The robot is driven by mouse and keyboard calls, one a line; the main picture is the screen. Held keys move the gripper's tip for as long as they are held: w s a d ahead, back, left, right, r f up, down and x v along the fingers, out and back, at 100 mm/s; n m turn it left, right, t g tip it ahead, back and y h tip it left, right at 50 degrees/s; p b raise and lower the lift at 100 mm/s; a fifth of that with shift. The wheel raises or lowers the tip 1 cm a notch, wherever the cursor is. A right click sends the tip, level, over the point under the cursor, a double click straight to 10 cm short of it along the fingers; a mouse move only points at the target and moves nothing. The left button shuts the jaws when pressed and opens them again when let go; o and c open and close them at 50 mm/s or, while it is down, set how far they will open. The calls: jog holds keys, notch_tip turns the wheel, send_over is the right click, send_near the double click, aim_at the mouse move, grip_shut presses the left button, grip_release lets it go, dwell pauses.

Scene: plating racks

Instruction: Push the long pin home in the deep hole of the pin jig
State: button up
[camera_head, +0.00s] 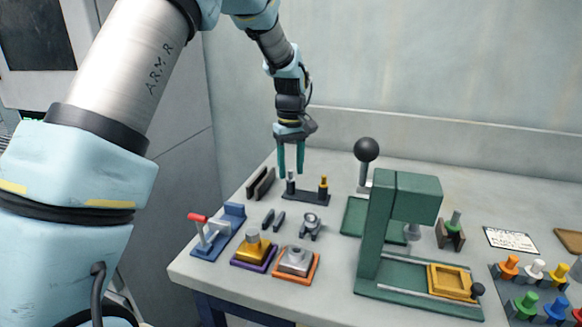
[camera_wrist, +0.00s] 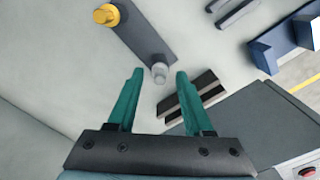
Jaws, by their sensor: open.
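The pin jig is a dark bar (camera_head: 306,197) standing on the table below my gripper; it also shows in the wrist view (camera_wrist: 140,35). A grey pin (camera_head: 291,186) stands upright at its left end and a yellow-orange pin (camera_head: 323,187) at its right end. I cannot tell how deep either pin sits. My gripper (camera_head: 291,171) is open and empty, pointing down above the grey pin. In the wrist view the pale top of the grey pin (camera_wrist: 160,72) shows between the fingertips, apart from both. The yellow pin (camera_wrist: 107,15) is off to the upper left there.
Dark brown slotted blocks (camera_head: 261,184) stand left of the jig. A blue clamp with a red handle (camera_head: 217,234), a purple tray (camera_head: 238,262) and an orange tray (camera_head: 283,275) lie in front. A green press (camera_head: 375,225) with a black ball lever (camera_head: 366,150) rises at right.

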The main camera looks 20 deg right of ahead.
aim_at(291, 171)
jog(key=shift+r, duration=0.1)
notch_tip(291, 171, up, 11)
jog(key=b, duration=0.2)
jog(key=shift+f, duration=0.2)
dwell(0.5)
jog(key=a+f, duration=0.3)
jog(key=a, duration=0.8)
jog(key=a+f, duration=0.3)
jog(key=a, duration=0.9)
jog(key=s+a+f+m+t, duration=0.1)
jog(key=s+a+f, duration=0.4)
jog(key=s+a, duration=0.5)
jog(key=a, duration=0.3)
jog(key=shift+s+a+m+t, duration=0.3)
jog(key=shift+s, duration=0.05)
jog(key=shift+f, duration=0.1)
